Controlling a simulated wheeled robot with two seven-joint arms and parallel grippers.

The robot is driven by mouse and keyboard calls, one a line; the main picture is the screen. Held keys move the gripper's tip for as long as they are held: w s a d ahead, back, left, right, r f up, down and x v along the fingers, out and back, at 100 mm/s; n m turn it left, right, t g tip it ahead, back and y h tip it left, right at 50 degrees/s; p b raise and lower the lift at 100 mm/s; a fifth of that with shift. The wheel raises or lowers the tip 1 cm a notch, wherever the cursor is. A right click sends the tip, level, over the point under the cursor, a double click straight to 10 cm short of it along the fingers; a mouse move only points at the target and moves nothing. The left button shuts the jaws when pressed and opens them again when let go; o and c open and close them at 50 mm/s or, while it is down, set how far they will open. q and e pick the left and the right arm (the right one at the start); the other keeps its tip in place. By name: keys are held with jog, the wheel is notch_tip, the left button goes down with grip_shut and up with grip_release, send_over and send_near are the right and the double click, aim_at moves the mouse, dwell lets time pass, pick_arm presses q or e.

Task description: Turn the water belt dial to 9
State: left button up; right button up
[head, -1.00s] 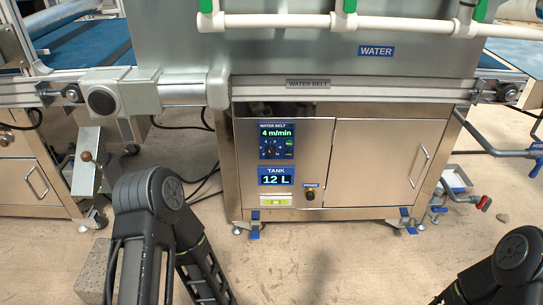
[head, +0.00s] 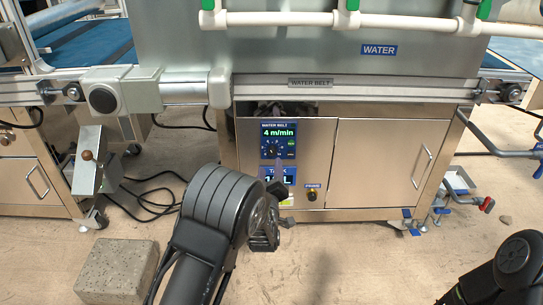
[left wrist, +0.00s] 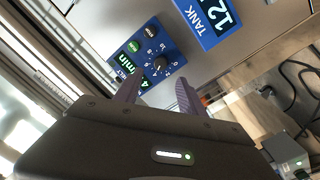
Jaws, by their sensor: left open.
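The water belt dial (head: 274,148) is a small dark knob on a blue panel on the steel cabinet. Its display (head: 279,132) reads 4 m/min. In the left wrist view the dial (left wrist: 160,65) has a ring of numbers and a white pointer mark. My left gripper (head: 278,178) is in front of the cabinet, just below the dial and over part of the tank display. In the left wrist view the left gripper (left wrist: 158,92) is open, with its two fingers apart and the dial beyond and between them. No contact shows. My right gripper is out of view.
The tank display (head: 268,180) is partly hidden by my left gripper. A cabinet door (head: 385,165) fills the right side. A white pipe (head: 330,20) runs above. A grey block (head: 116,270) lies on the floor at left.

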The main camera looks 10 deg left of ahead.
aim_at(272, 153)
pick_arm(q)
jog(key=shift+w+f, duration=0.1)
jog(key=w+b, duration=0.1)
jog(key=w, duration=0.2)
jog(key=w+a+b, duration=0.1)
jog(key=w, duration=0.2)
jog(key=shift+w+a+f, duration=0.1)
jog(key=shift+w, duration=0.05)
jog(key=shift+w+a+b, duration=0.15)
jog(key=shift+w+b, duration=0.15)
jog(key=shift+w, duration=0.3)
grip_shut()
